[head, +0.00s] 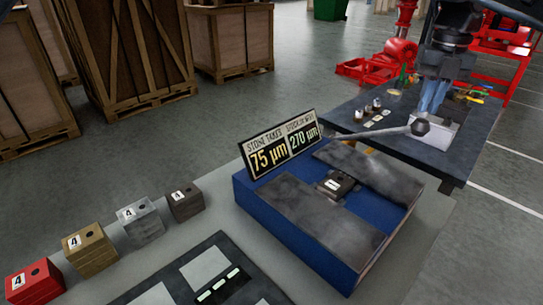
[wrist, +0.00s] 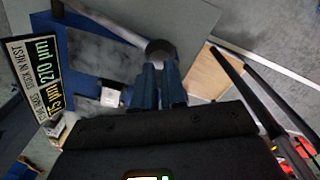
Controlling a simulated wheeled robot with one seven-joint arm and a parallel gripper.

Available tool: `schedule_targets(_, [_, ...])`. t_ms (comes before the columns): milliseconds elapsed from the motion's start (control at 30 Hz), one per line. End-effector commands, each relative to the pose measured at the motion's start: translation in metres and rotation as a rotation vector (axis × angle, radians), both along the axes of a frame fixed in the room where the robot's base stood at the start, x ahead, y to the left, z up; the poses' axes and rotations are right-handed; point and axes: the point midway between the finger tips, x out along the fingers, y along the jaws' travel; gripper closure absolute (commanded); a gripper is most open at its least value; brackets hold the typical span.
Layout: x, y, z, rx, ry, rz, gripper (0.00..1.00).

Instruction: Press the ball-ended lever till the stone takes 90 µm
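The ball-ended lever (head: 375,134) reaches right over the blue machine (head: 300,235) and ends in a dark ball (head: 420,127). The ball also shows in the wrist view (wrist: 160,51), just beyond my fingertips. My gripper (head: 431,108) points down above and close to the ball; contact cannot be told. Its two blue fingers are close together in the wrist view (wrist: 159,68), with nothing seen between them. The display (head: 282,145) reads stone takes 75 µm and stock in nest 270 µm. Dark grey slabs (head: 375,168) flank a small dark labelled block (head: 338,184) on the machine.
Red (head: 34,282), tan (head: 91,250), grey (head: 139,222) and dark (head: 186,202) blocks stand left of the machine. A dark panel (head: 210,262) lies in front. A dark table (head: 400,138) with small parts stands behind. Wooden crates (head: 125,55) stand at the back left.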

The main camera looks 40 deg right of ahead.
Motion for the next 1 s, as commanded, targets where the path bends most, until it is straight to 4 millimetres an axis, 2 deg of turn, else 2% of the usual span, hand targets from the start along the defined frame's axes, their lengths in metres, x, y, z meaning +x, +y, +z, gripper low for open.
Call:
schedule_targets(100, [0.0,0.0,0.0,0.0,0.0,0.0,0.79])
schedule_targets(433, [0.0,0.0,-0.003,0.0,0.0,0.0,0.79])
schedule_targets(1000, [0.0,0.0,-0.033,0.001,-0.001,0.001,0.79])
